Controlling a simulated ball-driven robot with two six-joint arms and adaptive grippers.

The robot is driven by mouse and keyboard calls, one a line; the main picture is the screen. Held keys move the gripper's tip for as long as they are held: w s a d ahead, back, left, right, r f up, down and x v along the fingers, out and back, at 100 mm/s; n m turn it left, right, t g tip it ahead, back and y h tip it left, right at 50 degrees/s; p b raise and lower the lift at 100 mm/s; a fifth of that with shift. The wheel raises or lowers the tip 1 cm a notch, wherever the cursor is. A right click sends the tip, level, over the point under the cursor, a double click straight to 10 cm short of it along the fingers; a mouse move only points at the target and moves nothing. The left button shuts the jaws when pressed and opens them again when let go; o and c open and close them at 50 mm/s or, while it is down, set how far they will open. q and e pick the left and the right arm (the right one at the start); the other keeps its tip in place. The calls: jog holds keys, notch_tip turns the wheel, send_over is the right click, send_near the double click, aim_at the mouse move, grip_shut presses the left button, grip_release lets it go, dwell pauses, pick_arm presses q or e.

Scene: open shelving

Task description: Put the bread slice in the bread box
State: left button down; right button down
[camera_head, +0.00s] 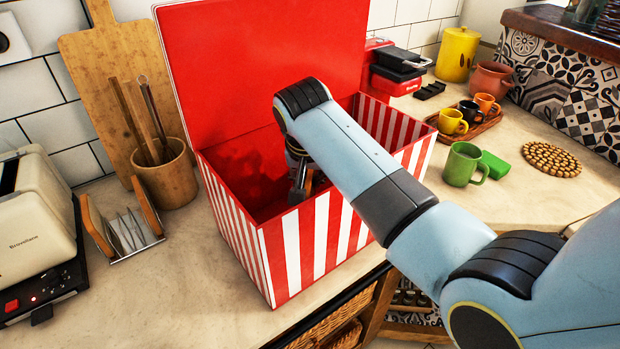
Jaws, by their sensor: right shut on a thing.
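The bread box (301,250) is a red-and-white striped box on the counter, with its red lid (262,65) standing open at the back. My right arm reaches over the box from the right. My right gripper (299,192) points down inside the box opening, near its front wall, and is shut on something. What it holds, by the task the bread slice, cannot be made out; the fingertips are partly hidden by the front wall. My left gripper is not in view.
A toaster (30,225), a toast rack (125,228) and a wooden utensil pot (163,175) stand left of the box. A green mug (463,165), a tray with cups (470,125) and a round trivet (551,160) are to the right. The counter front left of the box is clear.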

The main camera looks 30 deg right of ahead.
jog(key=shift+f, duration=0.2)
jog(key=c, duration=1.8)
grip_release()
jog(key=shift+f, duration=0.15)
jog(key=o, duration=0.5)
jog(key=shift+c, duration=0.2)
jog(key=v, duration=1.2)
jog(key=shift+s, duration=0.1)
jog(key=shift+d, duration=0.1)
